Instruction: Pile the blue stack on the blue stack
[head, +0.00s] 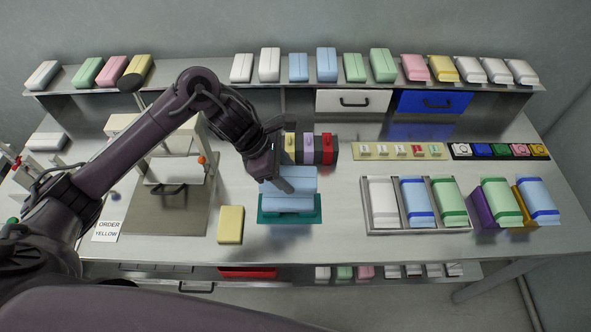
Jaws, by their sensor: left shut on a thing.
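A light blue stack (300,180) is at my left gripper (280,182), which is shut on it. Another light blue block (285,204) shows just below it in the picture, over a teal mat (290,220); the held stack overlaps it, and I cannot tell whether they touch. The gripper's fingers partly cover the blue stack's left side. A blue stack with a darker band (417,200) lies in the tray at right, and another banded blue stack (538,200) stands at the far right. My right gripper is not in view.
A yellow block (230,224) lies left of the mat. The metal tray (370,224) also holds white and green stacks. A press-like machine (180,170) stands at left, beside an "ORDER YELLOW" card (108,230). Coloured packs line the back shelf (200,77). The table front right of the mat is clear.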

